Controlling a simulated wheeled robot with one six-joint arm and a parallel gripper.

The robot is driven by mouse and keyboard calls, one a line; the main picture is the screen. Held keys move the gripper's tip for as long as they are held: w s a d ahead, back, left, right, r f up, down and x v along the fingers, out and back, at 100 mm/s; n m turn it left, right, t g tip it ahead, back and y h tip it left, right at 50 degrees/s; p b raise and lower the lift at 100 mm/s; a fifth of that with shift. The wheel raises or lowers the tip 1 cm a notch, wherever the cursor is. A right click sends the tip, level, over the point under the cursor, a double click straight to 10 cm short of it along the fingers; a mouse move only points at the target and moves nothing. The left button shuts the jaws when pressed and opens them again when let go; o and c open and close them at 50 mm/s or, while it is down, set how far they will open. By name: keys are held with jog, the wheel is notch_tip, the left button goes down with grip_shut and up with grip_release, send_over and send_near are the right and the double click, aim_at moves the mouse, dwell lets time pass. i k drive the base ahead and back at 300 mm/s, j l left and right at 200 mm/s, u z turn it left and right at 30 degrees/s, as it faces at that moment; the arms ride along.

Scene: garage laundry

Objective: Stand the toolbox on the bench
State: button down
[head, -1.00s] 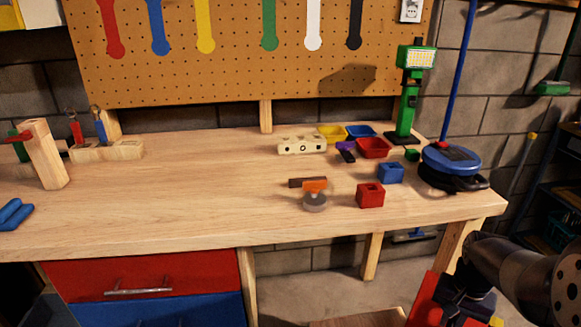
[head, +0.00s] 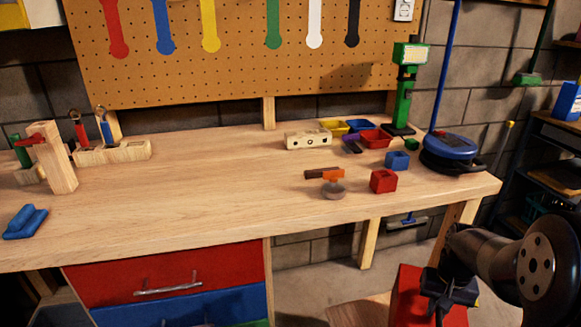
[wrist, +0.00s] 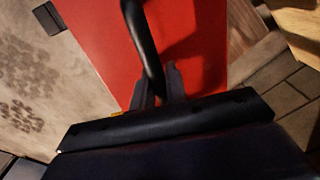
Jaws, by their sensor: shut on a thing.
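The toolbox (head: 407,304) is red and shows at the bottom right of the head view, below the level of the bench top, partly cut off by the frame. In the wrist view its red face (wrist: 105,35) fills the middle, with a black handle (wrist: 140,40) across it. My gripper (head: 447,290) is at the toolbox; in the wrist view its fingers (wrist: 160,85) are shut on the black handle. The bench (head: 230,200) has a wooden top and stands to the left of and above the toolbox. The underside of the toolbox is hidden.
The left-middle of the top is clear. A shelf (head: 560,135) stands right.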

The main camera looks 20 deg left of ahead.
aim_at(234, 184)
jog(key=k+j, duration=0.2)
jog(key=j, duration=0.15)
jog(key=k+j, duration=0.25)
jog(key=j, duration=0.15)
jog(key=k+j, duration=0.2)
jog(key=j, duration=0.15)
